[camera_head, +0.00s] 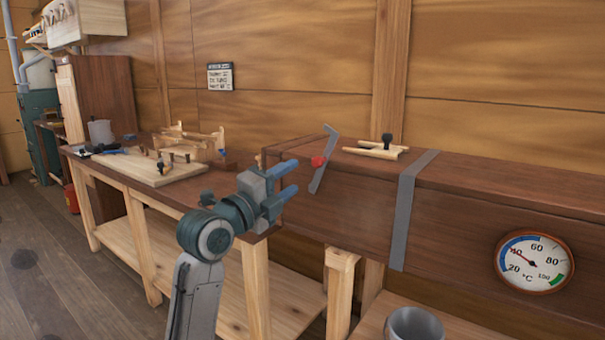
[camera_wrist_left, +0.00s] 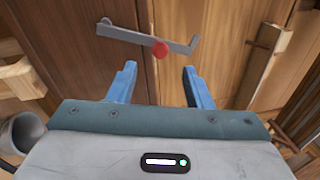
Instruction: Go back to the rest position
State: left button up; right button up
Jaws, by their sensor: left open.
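My left gripper (camera_head: 287,180) is open and empty, its two blue fingers apart, in front of the left end of a long dark wooden box. The fingers also show in the left wrist view (camera_wrist_left: 158,86). A grey metal latch bar with a red knob (camera_head: 319,161) stands slanted at that end of the box, just beyond the fingertips and apart from them. In the left wrist view the bar (camera_wrist_left: 130,34) lies across the wood ahead of the fingers. My right gripper is not in view.
The long box (camera_head: 480,220) carries a dial gauge (camera_head: 534,262) and a grey strap (camera_head: 407,210). Light wooden pieces (camera_head: 376,151) lie on top. A workbench (camera_head: 185,195) with a board and tools stands at left. A grey bucket (camera_head: 413,325) is at the lower right. Floor at left is clear.

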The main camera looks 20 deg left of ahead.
pick_arm(q)
jog(key=shift+v, duration=1.15)
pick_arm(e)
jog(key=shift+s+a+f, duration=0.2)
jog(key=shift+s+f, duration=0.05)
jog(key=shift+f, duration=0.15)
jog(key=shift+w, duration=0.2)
